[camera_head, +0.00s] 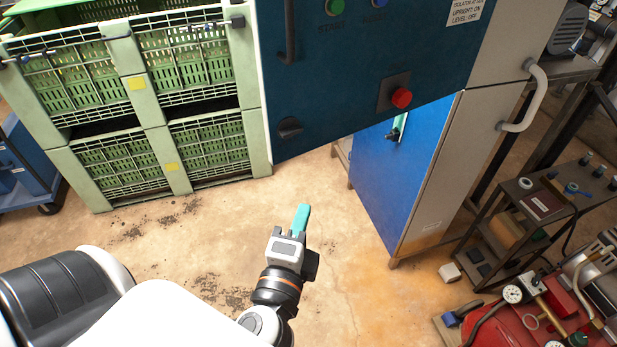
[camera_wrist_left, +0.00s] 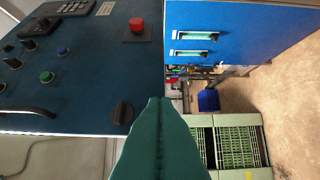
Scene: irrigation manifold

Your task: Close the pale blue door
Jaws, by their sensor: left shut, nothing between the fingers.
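No surface looks clearly pale blue. A dark blue door-like panel (camera_head: 345,60) with buttons and a dark handle stands out at an angle from a grey-sided cabinet (camera_head: 450,165). It fills the upper left of the left wrist view (camera_wrist_left: 75,90). The cabinet's brighter blue front (camera_head: 385,185) shows below it, and a blue face with two slots (camera_wrist_left: 240,20) shows in the wrist view. My left gripper (camera_head: 302,218) is shut and empty, with teal fingers pointing towards the panel's lower edge. I see no clear contact. The fingers also show in the wrist view (camera_wrist_left: 160,105).
Stacked green crates (camera_head: 155,130) stand at the left. A red machine with gauges (camera_head: 520,315) and a dark shelf cart (camera_head: 540,200) stand at the right. The red button (camera_head: 402,98) protrudes from the panel. Floor (camera_head: 340,250) around my left gripper is clear.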

